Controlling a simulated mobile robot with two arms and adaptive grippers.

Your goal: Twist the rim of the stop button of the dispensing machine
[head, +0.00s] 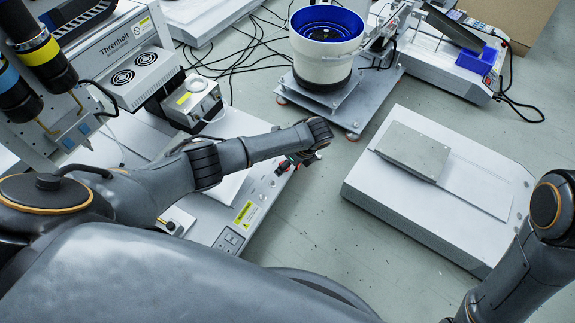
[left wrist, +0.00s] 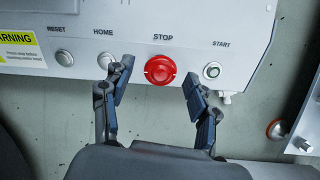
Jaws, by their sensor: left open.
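The red stop button (left wrist: 160,71) is on the front panel (left wrist: 200,15) of the dispensing machine, under the word STOP, in the left wrist view. In the head view a small red spot shows beside my left gripper (head: 284,166) at the panel's edge, partly hidden by the gripper. My left gripper (left wrist: 154,92) is open. One finger is to the left of the stop button, overlapping the home button, and the other is to the right, below the start button. The fingers look apart from the red rim. My right arm is at the lower right in the head view; its gripper is out of view.
The reset button (left wrist: 64,58), home button (left wrist: 105,61) and start button (left wrist: 212,70) flank the stop button. A white bowl feeder (head: 322,62) stands behind. A grey flat platform (head: 460,200) stands to the right, with floor between it and the machine.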

